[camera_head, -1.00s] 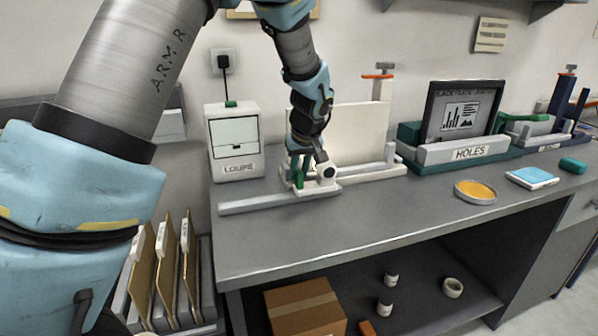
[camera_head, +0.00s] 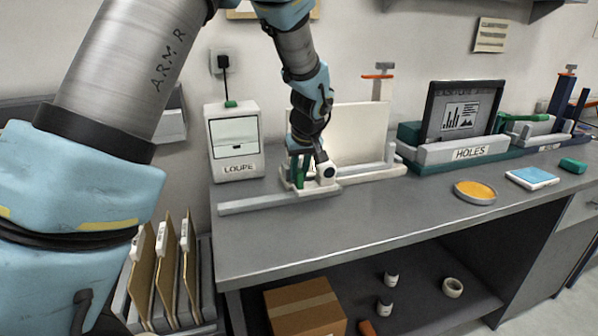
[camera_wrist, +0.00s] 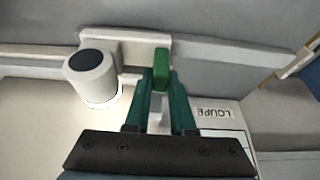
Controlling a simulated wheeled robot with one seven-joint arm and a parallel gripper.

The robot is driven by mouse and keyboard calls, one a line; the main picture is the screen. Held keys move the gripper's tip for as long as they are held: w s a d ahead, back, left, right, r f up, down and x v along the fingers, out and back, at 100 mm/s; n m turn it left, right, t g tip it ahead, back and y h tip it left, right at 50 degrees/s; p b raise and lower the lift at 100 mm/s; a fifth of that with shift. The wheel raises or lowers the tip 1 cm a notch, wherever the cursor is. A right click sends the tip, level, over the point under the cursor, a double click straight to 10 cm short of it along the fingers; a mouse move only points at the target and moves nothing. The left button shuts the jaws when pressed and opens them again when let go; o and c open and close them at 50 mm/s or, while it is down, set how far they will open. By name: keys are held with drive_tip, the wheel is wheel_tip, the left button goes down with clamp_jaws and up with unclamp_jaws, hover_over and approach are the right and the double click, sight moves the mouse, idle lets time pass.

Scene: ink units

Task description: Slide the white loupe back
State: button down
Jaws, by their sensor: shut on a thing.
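The white loupe (camera_head: 327,172), a short cylinder with a dark top, sits on a white carriage on the grey rail (camera_head: 250,205) at the front of the white panel stand. It also shows in the wrist view (camera_wrist: 92,76), left of a green tab (camera_wrist: 162,68) on the same carriage (camera_wrist: 128,42). My gripper (camera_head: 300,178) reaches down to the carriage just left of the loupe. In the wrist view its green fingers (camera_wrist: 160,92) are closed around the green tab. The tab's lower part is hidden between the fingers.
A white box labelled LOUPE (camera_head: 236,150) stands behind the rail's left part. A pale upright panel (camera_head: 350,132) is behind the carriage. The HOLES unit (camera_head: 468,153) and an orange-topped dish (camera_head: 475,191) are to the right. The rail is bare left of the carriage.

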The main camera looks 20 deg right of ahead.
drive_tip(key=a+b, duration=0.1)
drive_tip(key=a, duration=0.5)
drive_tip(key=w+a+b, duration=0.1)
drive_tip(key=a, duration=0.6)
drive_tip(key=w+a+b, duration=0.1)
drive_tip(key=a, duration=0.5)
drive_tip(key=shift+w+a, duration=0.15)
drive_tip(key=shift+w, duration=0.05)
drive_tip(key=c, duration=0.8)
unclamp_jaws()
drive_tip(key=shift+o, duration=0.2)
drive_tip(key=b+v, duration=0.2)
drive_tip(key=v, duration=0.9)
drive_tip(key=shift+f, duration=0.1)
